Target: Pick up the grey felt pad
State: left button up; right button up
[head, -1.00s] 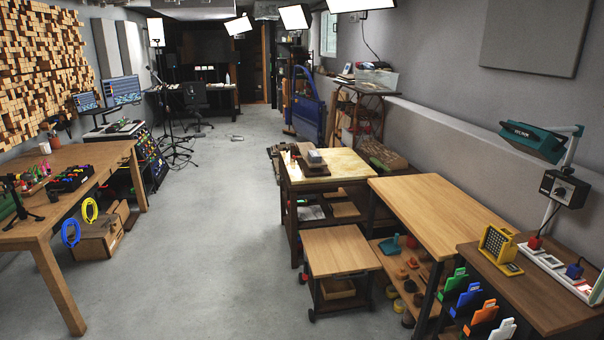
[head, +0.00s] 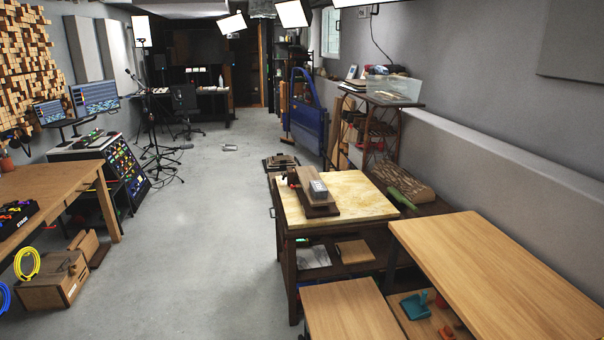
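I cannot clearly make out which thing is the grey felt pad. A flat grey piece (head: 313,256) lies on the shelf under the workbench with the pale top (head: 358,200); it may be the pad, but it is too small to tell. Neither of my grippers is in view.
A low wooden table (head: 350,312) and a long wooden bench (head: 490,265) stand at the near right. A wooden table (head: 60,190) stands at the left. A blue car door (head: 306,112) stands farther back. The grey floor (head: 200,240) between is clear.

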aim_at(318, 190)
jog(key=i+j+z, duration=0.15)
jog(key=i, duration=0.8)
jog(key=i+j+u, duration=0.2)
jog(key=j, duration=0.2)
jog(key=i+j+u, duration=0.2)
jog(key=j, duration=0.2)
jog(key=i+j+u, duration=0.1)
jog(key=j+u, duration=0.15)
jog(key=i+j, duration=0.25)
jog(key=i, duration=0.15)
jog(key=i+j, duration=0.2)
jog(key=i, duration=0.2)
jog(key=i+j, duration=0.2)
jog(key=i, duration=0.25)
jog(key=j+u, duration=0.05)
